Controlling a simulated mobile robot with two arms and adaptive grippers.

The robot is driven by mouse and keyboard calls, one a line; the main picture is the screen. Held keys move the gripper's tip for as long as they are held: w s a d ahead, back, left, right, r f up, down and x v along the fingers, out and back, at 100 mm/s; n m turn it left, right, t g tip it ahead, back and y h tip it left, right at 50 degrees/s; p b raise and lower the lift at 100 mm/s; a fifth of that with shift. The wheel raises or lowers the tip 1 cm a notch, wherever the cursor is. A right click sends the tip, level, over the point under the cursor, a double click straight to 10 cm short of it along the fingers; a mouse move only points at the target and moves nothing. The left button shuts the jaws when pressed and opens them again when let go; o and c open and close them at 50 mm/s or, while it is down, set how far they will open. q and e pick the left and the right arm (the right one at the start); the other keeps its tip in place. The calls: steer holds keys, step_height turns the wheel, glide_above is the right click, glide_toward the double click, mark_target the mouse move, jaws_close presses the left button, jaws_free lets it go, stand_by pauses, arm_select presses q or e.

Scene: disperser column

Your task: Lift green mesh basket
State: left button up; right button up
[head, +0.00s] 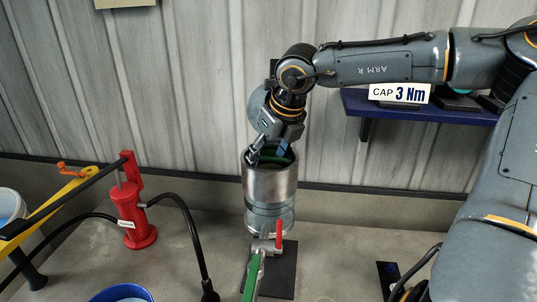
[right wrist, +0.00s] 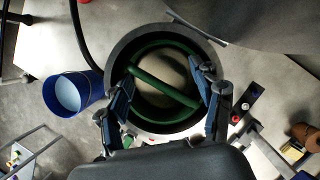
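The green mesh basket (right wrist: 150,46) sits inside a steel cylinder (head: 270,185), which stands upright on the column. Only its green rim and the green bar (right wrist: 163,88) across its top show clearly; a bit of green also shows in the head view (head: 268,159). My right gripper (head: 266,155) points down at the cylinder's mouth. In the right wrist view its two blue-padded fingers (right wrist: 168,72) are spread wide, with the bar running slantwise between them. I see nothing gripped; whether a finger touches the bar I cannot tell. My left gripper is out of view.
A valve with a red handle (head: 279,234) and green lever (head: 251,278) is in front of the column. A red pump (head: 132,212) with hoses stands left. A blue bucket (right wrist: 73,93) is near. A blue shelf (head: 420,108) is at the right wall.

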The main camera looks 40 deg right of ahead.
steer(key=c, duration=0.4)
steer(key=o, duration=0.5)
steer(key=c, duration=1)
steer(key=shift+r+p, duration=2.7)
steer(key=shift+r, duration=2.35)
steer(key=shift+c, duration=0.2)
